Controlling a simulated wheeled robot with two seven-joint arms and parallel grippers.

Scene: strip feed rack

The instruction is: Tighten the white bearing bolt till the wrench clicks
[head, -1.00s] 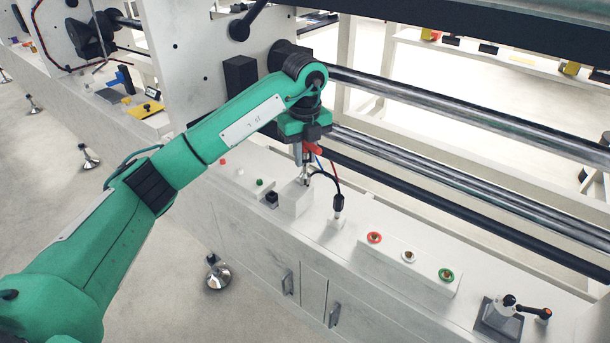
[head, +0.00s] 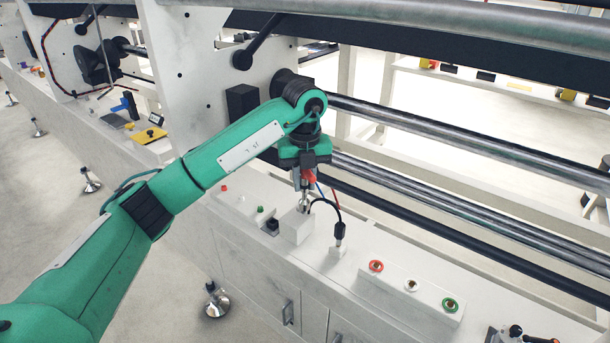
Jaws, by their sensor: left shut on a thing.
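Red (head: 376,266), white (head: 411,285) and green (head: 450,305) ringed bolts sit in a row on a long white block (head: 425,302). My left gripper (head: 304,197) points down at a separate small white block (head: 296,227), left of that row and well apart from the white bolt. A black cable (head: 332,203) curves from beside the gripper to a black plug. My right gripper is not in view.
The black plug (head: 340,232) stands in a small white holder, between gripper and bolt row. Long metal rollers (head: 450,195) run behind the ledge. A black-handled tool (head: 516,331) is cut off at the bottom right. The ledge between plug and bolts is clear.

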